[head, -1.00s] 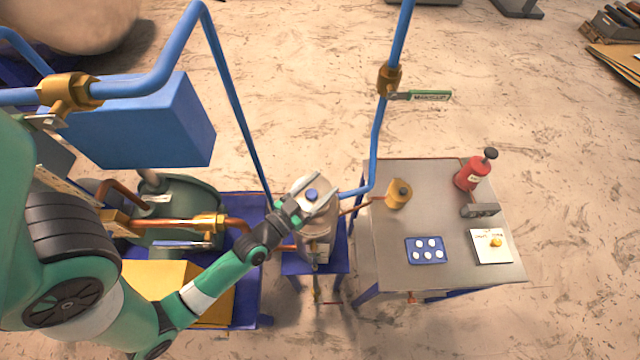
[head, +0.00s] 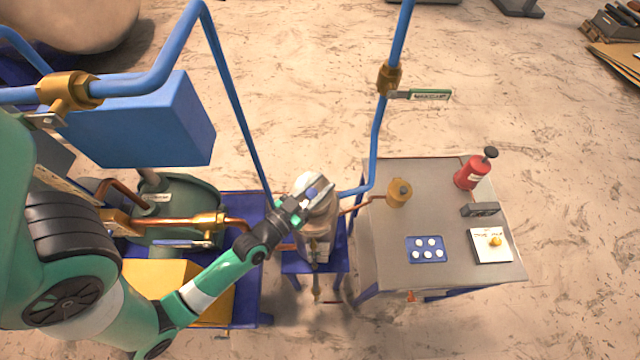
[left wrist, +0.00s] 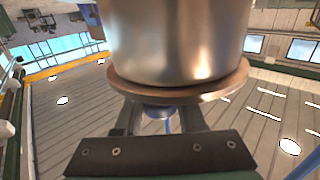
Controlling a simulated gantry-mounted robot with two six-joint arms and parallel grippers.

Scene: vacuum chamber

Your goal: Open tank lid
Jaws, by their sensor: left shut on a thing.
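The metal tank (head: 318,228) stands on a small blue stand in the middle of the head view. Its round lid (head: 305,182) has a blue knob, partly covered by my gripper. My left gripper (head: 318,194) reaches in from the left over the lid and is shut on the knob. In the left wrist view the picture is upside down: the shiny tank wall (left wrist: 175,40) meets the lid rim (left wrist: 180,92) with no clear gap. The blue knob (left wrist: 158,110) shows between the fingers. My right gripper is not in view.
Blue pipes rise close beside the tank, one with a green-handled valve (head: 425,95). A grey table (head: 440,290) on the right holds a brass part (head: 399,192), a red bottle (head: 470,173) and a blue tray (head: 410,240). A blue box (head: 140,125) stands left.

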